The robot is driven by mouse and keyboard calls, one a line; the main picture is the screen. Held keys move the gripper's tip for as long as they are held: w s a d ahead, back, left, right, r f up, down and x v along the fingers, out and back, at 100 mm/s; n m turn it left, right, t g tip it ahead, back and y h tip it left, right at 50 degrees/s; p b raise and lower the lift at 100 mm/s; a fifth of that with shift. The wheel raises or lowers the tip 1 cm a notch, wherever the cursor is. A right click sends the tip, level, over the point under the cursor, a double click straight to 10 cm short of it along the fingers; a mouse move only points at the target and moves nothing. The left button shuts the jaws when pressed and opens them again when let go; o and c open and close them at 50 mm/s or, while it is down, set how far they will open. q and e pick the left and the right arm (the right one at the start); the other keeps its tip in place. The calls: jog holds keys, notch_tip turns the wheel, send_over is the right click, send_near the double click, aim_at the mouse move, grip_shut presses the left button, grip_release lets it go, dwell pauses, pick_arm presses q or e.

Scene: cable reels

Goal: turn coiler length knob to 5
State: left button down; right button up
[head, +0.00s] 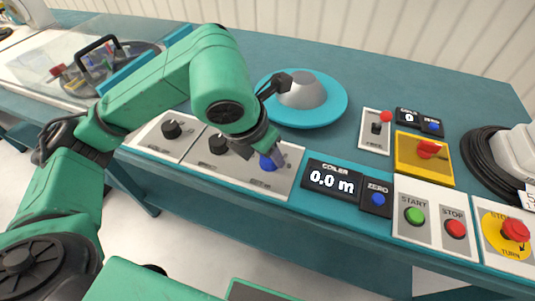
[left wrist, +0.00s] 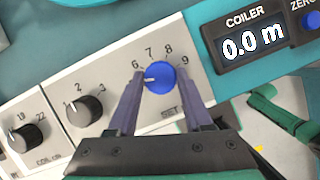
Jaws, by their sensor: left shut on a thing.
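The blue knob (head: 268,162) sits at the right end of a white panel on the bench front, beside the COILER display (head: 331,181). In the left wrist view the blue knob (left wrist: 160,78) has the marks 6, 7, 8 and 9 around its top and SET below it. Its white pointer faces left, just below the 6; the left finger covers the scale there, so I cannot read a number. My left gripper (head: 277,155) is shut on the knob, with one finger on each side (left wrist: 160,84). The COILER display (left wrist: 252,42) reads 0.0 m. My right gripper is not in view.
Black knobs (head: 218,144) and (head: 171,129) stand left on the same panel. A blue disc (head: 330,110) with a grey cone stands behind. To the right are the blue ZERO button (head: 377,199), START (head: 414,215), STOP (head: 455,228) and a red emergency knob (head: 515,230).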

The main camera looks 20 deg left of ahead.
pick_arm(q)
jog(key=shift+n+y, duration=0.3)
jog(key=shift+n, duration=0.6)
jog(key=shift+c, duration=1.6)
grip_release()
jog(key=p+v, duration=0.2)
jog(key=v, duration=1.2)
jog(key=shift+s+r, duration=0.25)
